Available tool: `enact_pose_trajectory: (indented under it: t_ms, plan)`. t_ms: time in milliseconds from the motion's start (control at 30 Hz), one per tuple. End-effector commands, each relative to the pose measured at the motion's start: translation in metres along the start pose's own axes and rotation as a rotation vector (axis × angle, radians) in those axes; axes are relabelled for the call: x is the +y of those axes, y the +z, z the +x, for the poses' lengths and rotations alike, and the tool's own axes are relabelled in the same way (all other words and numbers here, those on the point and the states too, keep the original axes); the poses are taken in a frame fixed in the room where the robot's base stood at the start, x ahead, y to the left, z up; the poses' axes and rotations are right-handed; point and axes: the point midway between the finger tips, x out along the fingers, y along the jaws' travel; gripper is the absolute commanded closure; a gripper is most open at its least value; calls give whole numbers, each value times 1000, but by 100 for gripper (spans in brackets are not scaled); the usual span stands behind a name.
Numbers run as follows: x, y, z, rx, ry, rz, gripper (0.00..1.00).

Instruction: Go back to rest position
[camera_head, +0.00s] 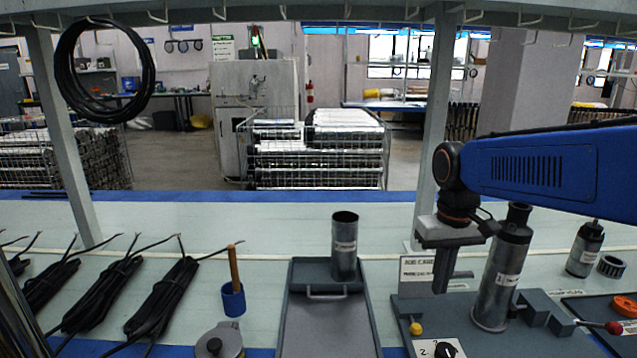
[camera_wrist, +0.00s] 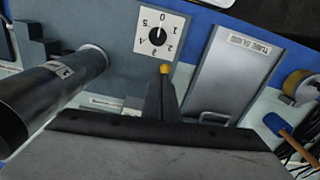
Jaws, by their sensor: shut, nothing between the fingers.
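My gripper (camera_head: 441,286) points down over the left part of the grey fixture (camera_head: 395,318). Its fingers are together and empty. In the wrist view the closed fingers (camera_wrist: 160,88) line up with a yellow knob (camera_wrist: 165,69); whether they touch it is unclear. A large metal tube (camera_head: 502,270) stands in the fixture just right of my gripper, and also shows in the wrist view (camera_wrist: 58,84). A numbered dial (camera_head: 446,349) is at the fixture's front; its pointer is near 0 in the wrist view (camera_wrist: 158,34).
A grey tray (camera_head: 325,328) with a shorter tube (camera_head: 344,248) lies left of the fixture. Black cable bundles (camera_head: 165,298) and a blue cup (camera_head: 233,300) with a brown handle are farther left. A shelf post (camera_head: 432,120) rises behind my gripper. A dark cylinder (camera_head: 585,250) stands right.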

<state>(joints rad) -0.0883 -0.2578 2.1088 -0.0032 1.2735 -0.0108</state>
Motion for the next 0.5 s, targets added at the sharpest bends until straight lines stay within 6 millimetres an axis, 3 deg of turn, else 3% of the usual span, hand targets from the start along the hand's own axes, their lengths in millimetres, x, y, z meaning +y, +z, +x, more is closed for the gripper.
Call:
enact_pose_trajectory:
  t_ms: [100, 500]
  plan:
    - [4, 29, 1, 58, 1, 14, 100]
    - [13, 112, 24, 251, 9, 62, 100]
